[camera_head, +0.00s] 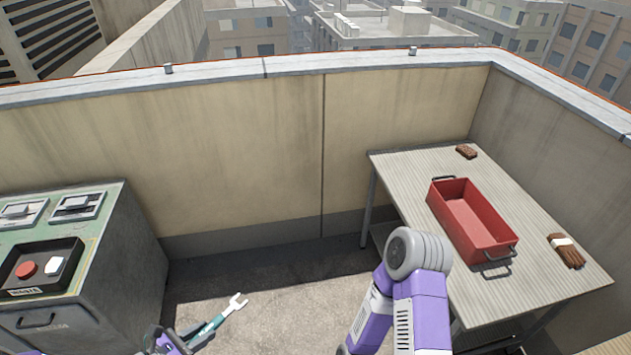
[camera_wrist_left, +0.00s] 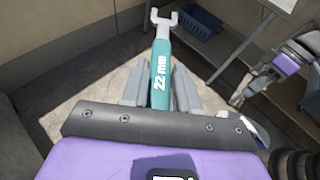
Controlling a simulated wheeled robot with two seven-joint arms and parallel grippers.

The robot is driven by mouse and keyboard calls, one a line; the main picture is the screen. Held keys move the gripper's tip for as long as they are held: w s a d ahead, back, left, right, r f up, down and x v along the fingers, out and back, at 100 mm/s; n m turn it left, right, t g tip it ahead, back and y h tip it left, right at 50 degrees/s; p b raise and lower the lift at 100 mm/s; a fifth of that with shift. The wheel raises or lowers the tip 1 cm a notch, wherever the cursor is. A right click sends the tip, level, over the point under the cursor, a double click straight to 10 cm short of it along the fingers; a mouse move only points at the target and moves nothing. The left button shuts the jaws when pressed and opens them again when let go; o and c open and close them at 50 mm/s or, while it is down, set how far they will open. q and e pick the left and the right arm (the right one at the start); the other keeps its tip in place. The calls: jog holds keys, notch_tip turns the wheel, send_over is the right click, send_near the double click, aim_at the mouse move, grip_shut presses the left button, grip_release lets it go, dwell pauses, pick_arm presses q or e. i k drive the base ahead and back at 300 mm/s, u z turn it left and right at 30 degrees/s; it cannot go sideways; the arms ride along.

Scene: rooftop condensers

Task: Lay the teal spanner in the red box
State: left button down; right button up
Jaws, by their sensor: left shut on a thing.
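The teal spanner (camera_head: 214,325) has a pale open-ended head and shows low in the head view, over the floor. My left gripper (camera_head: 188,338) is shut on its handle. In the left wrist view the spanner (camera_wrist_left: 161,75) stands out between the two grey fingers, head pointing away, with "22 mm" on the handle. The red box (camera_head: 472,218) is open, looks empty and sits on the table at right, well apart from the spanner. My right gripper (camera_wrist_left: 238,97) shows small at the right of the left wrist view; its finger opening is unclear.
A grey cabinet (camera_head: 120,255) with a black tray (camera_head: 40,268) stands at left. A blue basket (camera_wrist_left: 196,24) is under the table. Parapet walls close the back.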

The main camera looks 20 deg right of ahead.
aim_at(476, 223)
jog(key=i, duration=2.45)
jog(key=z, duration=3.65)
